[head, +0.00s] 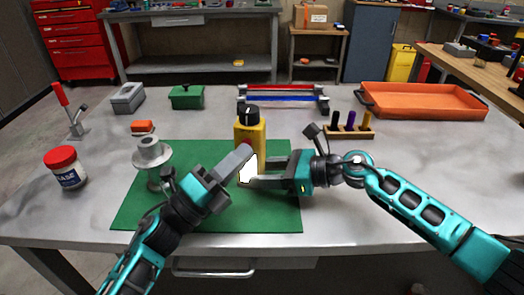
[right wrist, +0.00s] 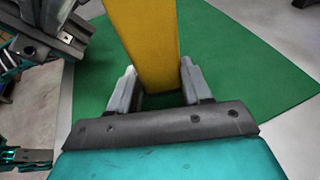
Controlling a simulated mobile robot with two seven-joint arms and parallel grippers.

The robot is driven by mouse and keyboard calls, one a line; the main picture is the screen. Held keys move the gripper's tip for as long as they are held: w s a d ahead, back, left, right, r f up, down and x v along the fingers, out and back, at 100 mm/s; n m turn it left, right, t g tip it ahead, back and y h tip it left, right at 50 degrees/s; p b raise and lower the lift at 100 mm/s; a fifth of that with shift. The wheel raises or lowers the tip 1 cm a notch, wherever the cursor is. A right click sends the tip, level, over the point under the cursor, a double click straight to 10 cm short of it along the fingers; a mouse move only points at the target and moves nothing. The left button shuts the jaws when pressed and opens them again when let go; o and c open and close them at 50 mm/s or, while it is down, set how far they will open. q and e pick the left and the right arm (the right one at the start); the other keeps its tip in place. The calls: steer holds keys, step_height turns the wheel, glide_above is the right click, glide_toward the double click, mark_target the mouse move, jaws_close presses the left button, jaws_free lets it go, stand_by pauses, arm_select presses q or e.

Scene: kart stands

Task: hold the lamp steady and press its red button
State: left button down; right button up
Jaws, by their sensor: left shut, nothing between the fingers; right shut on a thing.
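The lamp (head: 249,129) is a yellow upright block with a black knob on top, standing on the green mat (head: 275,215). A white bright panel (head: 248,170) shows low on its front. A bit of the red button (head: 246,142) shows at the tip of my left gripper (head: 242,150). My left gripper is shut and empty, its tip at the lamp's front; contact with the button cannot be told. My right gripper (head: 257,173) is shut on the lamp from the right. In the right wrist view the lamp's yellow body (right wrist: 150,50) stands between its two fingers (right wrist: 160,92).
A grey flanged part (head: 149,151) stands on the mat's left side. A white jar with a red lid (head: 66,167) is farther left. Behind are a green box (head: 187,97), a rack of red and blue bars (head: 283,98), a peg block (head: 350,130) and an orange tray (head: 425,101).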

arm_select(q)
steer(key=shift+s+a, duration=0.1)
steer(key=shift+s, duration=0.3)
steer(key=s+a, duration=0.1)
steer(key=s, duration=0.5)
steer(key=shift+w, duration=0.1)
stand_by(0.3)
arm_select(e)
steer(key=o, duration=1.1)
steer(key=shift+c, duration=0.2)
steer(key=shift+d, duration=0.1)
